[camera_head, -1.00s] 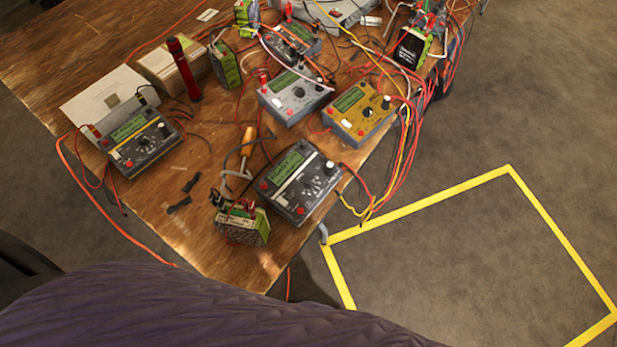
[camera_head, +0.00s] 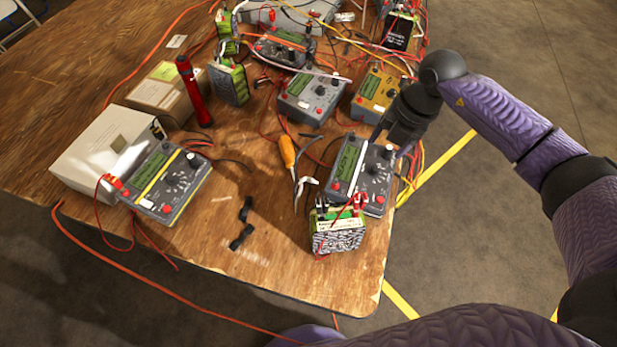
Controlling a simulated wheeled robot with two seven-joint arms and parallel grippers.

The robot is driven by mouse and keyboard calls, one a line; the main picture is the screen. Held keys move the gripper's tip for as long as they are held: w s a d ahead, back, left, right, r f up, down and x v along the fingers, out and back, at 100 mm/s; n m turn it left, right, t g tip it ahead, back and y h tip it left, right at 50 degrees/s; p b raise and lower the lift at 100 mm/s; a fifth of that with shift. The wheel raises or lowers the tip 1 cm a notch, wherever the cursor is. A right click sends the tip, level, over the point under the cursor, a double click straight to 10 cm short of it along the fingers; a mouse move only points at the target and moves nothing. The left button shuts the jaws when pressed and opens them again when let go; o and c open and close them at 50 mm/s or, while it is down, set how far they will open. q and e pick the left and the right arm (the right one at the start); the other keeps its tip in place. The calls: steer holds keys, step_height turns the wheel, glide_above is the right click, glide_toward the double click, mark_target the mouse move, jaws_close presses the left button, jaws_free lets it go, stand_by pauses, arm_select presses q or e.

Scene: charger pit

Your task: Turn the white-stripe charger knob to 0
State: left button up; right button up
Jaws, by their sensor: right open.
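The white-stripe charger (camera_head: 374,199) is a dark grey box with a green screen and a white stripe across its face. It sits near the table's right front edge. Its dark round knob (camera_head: 373,169) is right of the stripe; its setting is too small to read. My right gripper (camera_head: 388,141) is over the upper right side of this charger, pointing down, and open. It looks apart from the knob, but I cannot tell the exact gap. My left gripper is not in view.
A yellow-stripe charger (camera_head: 167,184) stands at the left, and grey (camera_head: 307,98) and yellow-faced (camera_head: 374,93) chargers stand behind. A green battery pack (camera_head: 337,238) stands directly in front of the white-stripe charger. An orange-handled tool (camera_head: 288,151) lies to its left. Cables run around.

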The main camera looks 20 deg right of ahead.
steer(key=b, duration=0.2)
glide_above(379, 167)
steer(key=s, duration=0.1)
steer(key=shift+h, duration=0.3)
step_height(379, 167, down, 5)
steer(key=shift+d+r, duration=0.1)
steer(key=shift+d, duration=0.05)
steer(key=f, duration=0.1)
steer(key=f+b, duration=0.1)
steer(key=f, duration=0.2)
steer(key=shift+w+f+b, duration=0.2)
steer(key=shift+w+b, duration=0.15)
steer(key=shift+f, duration=0.35)
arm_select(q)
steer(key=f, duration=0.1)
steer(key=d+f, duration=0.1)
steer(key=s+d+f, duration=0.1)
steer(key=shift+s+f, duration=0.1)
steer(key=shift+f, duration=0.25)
arm_select(e)
steer(key=shift+c, duration=0.2)
